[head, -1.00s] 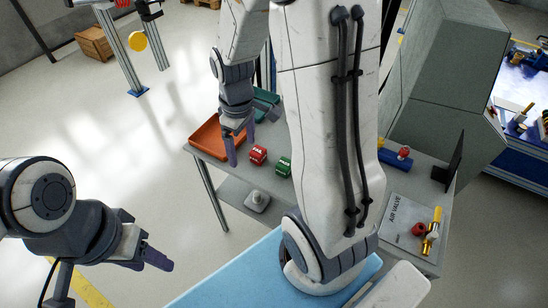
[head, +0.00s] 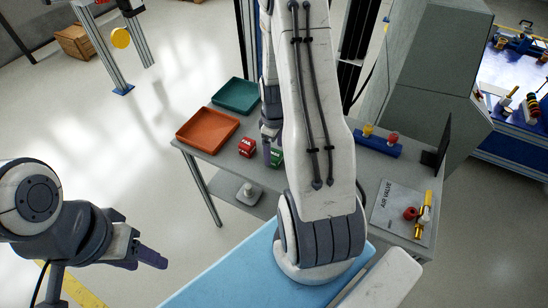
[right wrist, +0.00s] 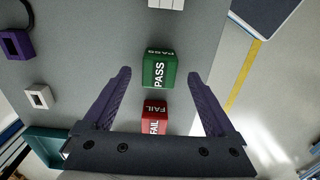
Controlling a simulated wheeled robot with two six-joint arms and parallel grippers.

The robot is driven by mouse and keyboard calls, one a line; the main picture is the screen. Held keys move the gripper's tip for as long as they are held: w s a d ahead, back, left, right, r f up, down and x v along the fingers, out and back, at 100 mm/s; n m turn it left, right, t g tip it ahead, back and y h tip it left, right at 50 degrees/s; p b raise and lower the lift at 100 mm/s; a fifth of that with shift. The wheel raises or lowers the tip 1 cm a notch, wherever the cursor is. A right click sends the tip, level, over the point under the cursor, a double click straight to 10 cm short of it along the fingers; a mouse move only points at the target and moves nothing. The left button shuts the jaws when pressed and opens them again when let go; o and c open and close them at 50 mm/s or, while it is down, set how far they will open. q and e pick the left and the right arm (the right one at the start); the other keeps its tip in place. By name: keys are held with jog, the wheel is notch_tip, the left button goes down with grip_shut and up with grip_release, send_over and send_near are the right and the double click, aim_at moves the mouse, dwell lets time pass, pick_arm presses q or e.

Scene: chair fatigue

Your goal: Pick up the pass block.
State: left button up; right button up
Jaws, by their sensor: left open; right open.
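The green pass block (head: 276,157) stands on the grey table, partly hidden by my right arm in the head view. In the right wrist view the pass block (right wrist: 158,72) shows its PASS label and appears between the two fingertips, with a gap on each side. The red fail block (head: 247,147) stands beside it, and the fail block (right wrist: 154,116) also shows between the fingers, nearer the palm. My right gripper (right wrist: 159,74) is open and empty, above the blocks. My left gripper (head: 150,258) is open and empty, away from the table at lower left.
An orange tray (head: 208,130) and a teal tray (head: 236,95) lie at the table's left side. A blue rack (head: 377,144), an air valve panel (head: 398,205) and a dark upright panel (head: 443,147) are at the right.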

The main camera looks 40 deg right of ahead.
jog(key=shift+f, duration=1.5)
grip_shut()
jog(key=shift+r, duration=0.1)
